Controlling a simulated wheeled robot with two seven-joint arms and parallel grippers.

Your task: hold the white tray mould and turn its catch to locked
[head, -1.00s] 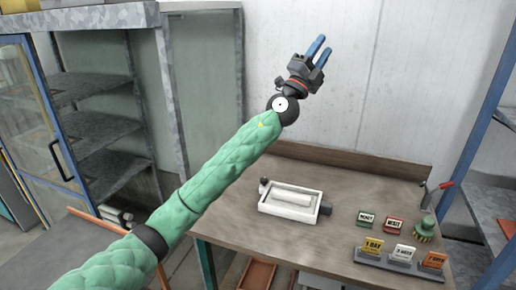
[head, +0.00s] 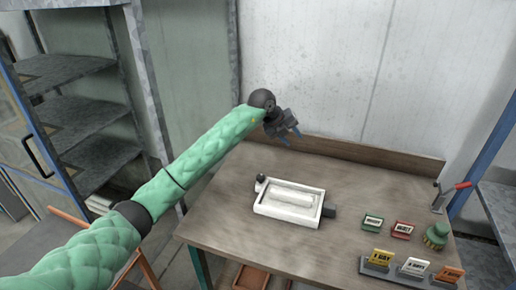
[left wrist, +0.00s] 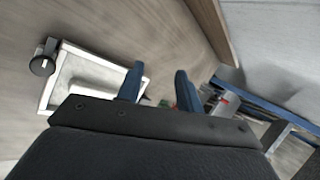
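The white tray mould (head: 289,203) lies on the wooden workbench, a shallow rectangular frame with a raised middle. A round black knob (head: 261,179) sits at its left back corner and a dark block (head: 329,211) at its right end. I cannot tell how the catch is set. My left gripper (head: 292,137) is in the air above and behind the mould, apart from it, blue fingers pointing down and right. In the left wrist view the fingers (left wrist: 158,85) are spread and empty, with the mould (left wrist: 55,68) and a white-marked black knob (left wrist: 42,66) to their left. My right gripper is not seen.
Right of the mould on the workbench (head: 225,222) are a green label block (head: 373,222), a red one (head: 402,230), a green brush-like object (head: 436,236), a row of coloured day cards (head: 412,268) and a red-handled tool (head: 460,187).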

